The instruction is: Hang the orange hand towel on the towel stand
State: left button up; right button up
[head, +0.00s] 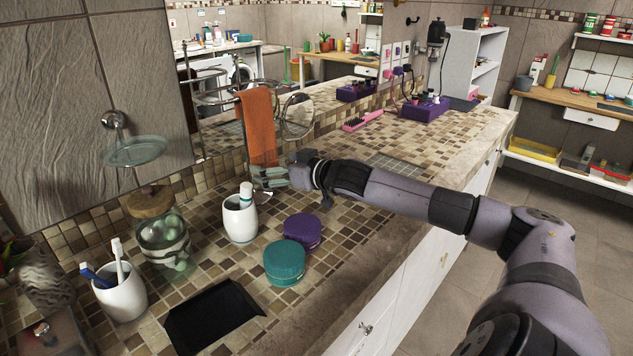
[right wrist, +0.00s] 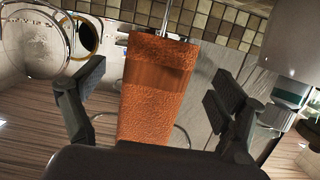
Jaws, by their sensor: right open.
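The orange hand towel (head: 258,125) hangs folded over a thin metal bar of the towel stand (right wrist: 166,16), in front of the mirror at the back of the counter. My right gripper (head: 264,178) is at the towel's lower end. In the right wrist view the towel (right wrist: 158,90) hangs between the two spread fingers, with a gap on each side. The right gripper is open and holds nothing. The stand's base is hard to make out in the head view. My left gripper is not in view.
A white cup (head: 240,220) stands just in front of my right gripper. A purple tin (head: 302,232), a teal tin (head: 285,264), a glass jar (head: 163,245) and a toothbrush cup (head: 121,294) stand nearer. A round mirror (head: 297,115) is right of the towel. The counter below my right forearm is mostly clear.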

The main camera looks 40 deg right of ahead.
jog(key=shift+s+d, duration=0.15)
jog(key=shift+s, duration=0.55)
jog(key=f+v, duration=0.2)
jog(key=v, duration=1)
jog(key=shift+s, duration=0.55)
